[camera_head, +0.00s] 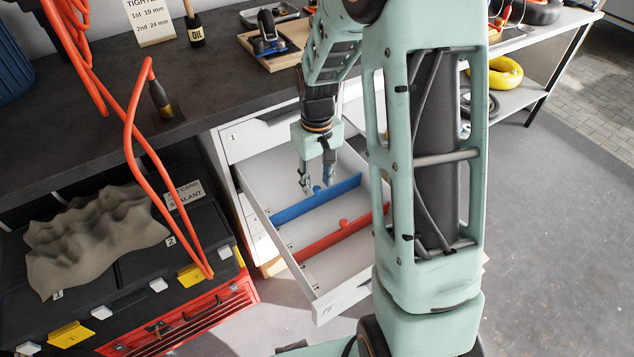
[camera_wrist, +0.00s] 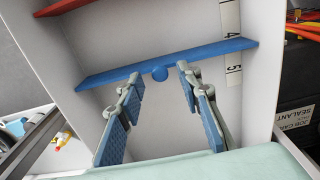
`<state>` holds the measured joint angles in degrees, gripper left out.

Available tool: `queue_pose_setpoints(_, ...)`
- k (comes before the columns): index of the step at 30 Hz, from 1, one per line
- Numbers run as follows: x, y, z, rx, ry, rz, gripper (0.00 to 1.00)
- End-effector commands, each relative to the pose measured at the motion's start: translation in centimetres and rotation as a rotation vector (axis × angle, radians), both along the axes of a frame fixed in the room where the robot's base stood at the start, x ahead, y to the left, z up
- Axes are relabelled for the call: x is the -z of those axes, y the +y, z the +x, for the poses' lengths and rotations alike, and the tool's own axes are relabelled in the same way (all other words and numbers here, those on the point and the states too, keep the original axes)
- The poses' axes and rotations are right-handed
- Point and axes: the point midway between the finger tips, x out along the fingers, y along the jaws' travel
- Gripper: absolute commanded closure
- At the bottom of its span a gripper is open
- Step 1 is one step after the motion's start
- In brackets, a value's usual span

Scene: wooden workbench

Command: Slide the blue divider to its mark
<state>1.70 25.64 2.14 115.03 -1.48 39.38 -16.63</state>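The blue divider (camera_head: 300,206) spans an open white drawer (camera_head: 256,195), with a round blue knob on it. In the wrist view the blue divider (camera_wrist: 190,60) lies across the drawer, and its knob (camera_wrist: 159,73) sits just beyond and between my fingertips. A strip with marks (camera_wrist: 232,50) runs along the drawer wall; the digits 4 and 5 show, and the divider's end is close to them. My gripper (camera_head: 317,186) points down into the drawer. In the wrist view my gripper (camera_wrist: 158,82) has its two blue-padded fingers apart, with nothing clearly held.
A red divider (camera_head: 335,238) with its own knob crosses the drawer nearer the front. The dark workbench (camera_head: 95,130) is behind and left. A black toolbox (camera_head: 130,270) with a grey cloth, orange hose and red chest stands left of the drawer.

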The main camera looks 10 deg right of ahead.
Motion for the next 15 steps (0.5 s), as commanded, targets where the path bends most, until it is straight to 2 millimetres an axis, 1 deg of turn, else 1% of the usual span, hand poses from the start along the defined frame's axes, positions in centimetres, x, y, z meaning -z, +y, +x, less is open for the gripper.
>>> queue_pose_setpoints(9,-6.8,0.0,0.2,0.001,-0.007,0.000,0.67)
queue_pose_setpoints(12,-8.5,0.0,0.1,0.000,-0.005,0.001,0.67)
queue_pose_setpoints(15,-9.8,0.0,0.1,0.000,-0.004,0.000,0.67)
